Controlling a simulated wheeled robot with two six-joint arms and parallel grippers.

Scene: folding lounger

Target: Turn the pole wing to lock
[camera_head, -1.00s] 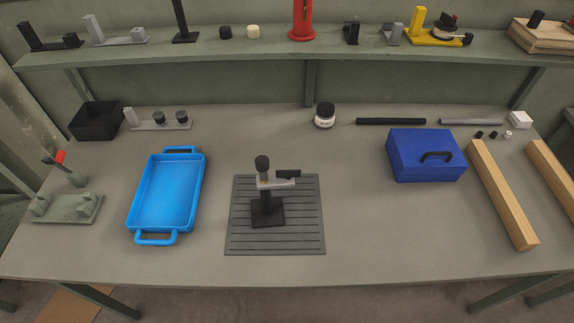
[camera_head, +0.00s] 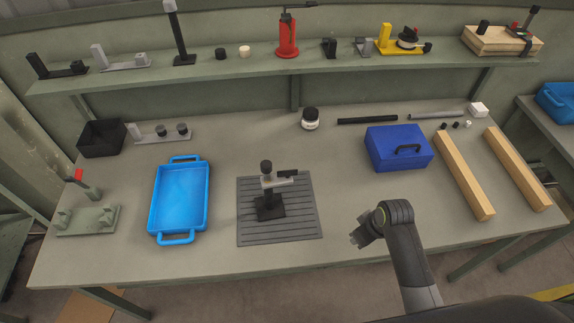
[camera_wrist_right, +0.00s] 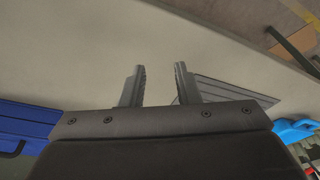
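A small black pole (camera_head: 269,195) stands upright on a square black base on the ribbed grey mat (camera_head: 305,225). It has a round black knob (camera_head: 266,167) on top. A light grey crosspiece (camera_head: 276,182) and a short black wing (camera_head: 288,173) stick out to its right. My right gripper (camera_head: 357,238) is to the right of the mat, apart from the pole, near the table's front edge. In the right wrist view its two fingers (camera_wrist_right: 160,75) are spread with nothing between them. My left gripper is out of view.
A blue tray (camera_head: 181,199) is left of the mat. A blue box (camera_head: 397,147) and two wooden beams (camera_head: 464,175) are on the right. A grey-green fixture (camera_head: 87,219) is at far left.

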